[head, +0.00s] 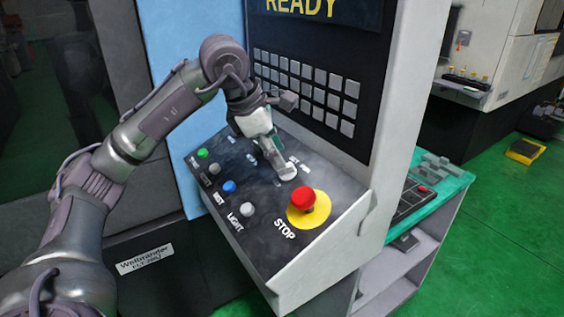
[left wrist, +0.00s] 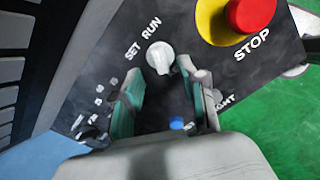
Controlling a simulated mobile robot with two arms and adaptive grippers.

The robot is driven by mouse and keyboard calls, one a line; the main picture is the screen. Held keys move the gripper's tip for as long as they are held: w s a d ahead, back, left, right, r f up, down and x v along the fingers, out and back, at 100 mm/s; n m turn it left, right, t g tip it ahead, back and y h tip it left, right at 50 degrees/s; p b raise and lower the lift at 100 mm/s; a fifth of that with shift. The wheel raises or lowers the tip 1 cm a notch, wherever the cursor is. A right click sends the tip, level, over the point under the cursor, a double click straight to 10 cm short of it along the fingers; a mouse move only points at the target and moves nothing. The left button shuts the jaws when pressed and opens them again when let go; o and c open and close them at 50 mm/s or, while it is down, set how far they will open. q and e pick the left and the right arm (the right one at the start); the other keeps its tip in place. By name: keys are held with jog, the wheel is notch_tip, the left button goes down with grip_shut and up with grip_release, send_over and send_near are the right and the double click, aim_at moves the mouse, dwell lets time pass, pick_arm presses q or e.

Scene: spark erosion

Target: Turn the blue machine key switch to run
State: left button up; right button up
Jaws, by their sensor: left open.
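The key switch is a pale grey knob (left wrist: 160,57) on the dark sloping control panel (left wrist: 95,75), beside the words SET and RUN in the left wrist view. In the head view the knob (head: 288,173) shows just past my left gripper's fingertips. I cannot tell for sure which word it points to. My left gripper (head: 272,158) is open; in the left wrist view its two green-padded fingers (left wrist: 160,75) point at the knob, with nothing held between them. Whether a fingertip touches the knob is unclear. My right gripper is not in view.
A red STOP button (head: 303,198) on a yellow disc stands close to the knob. Green (head: 203,153), blue (head: 229,187) and white (head: 247,209) buttons line the panel's left side. A keypad (head: 305,90) and a screen reading READY (head: 315,8) rise behind.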

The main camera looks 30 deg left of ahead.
pick_arm(q)
jog(key=v, duration=0.7)
jog(key=shift+s, duration=0.15)
dwell(0.3)
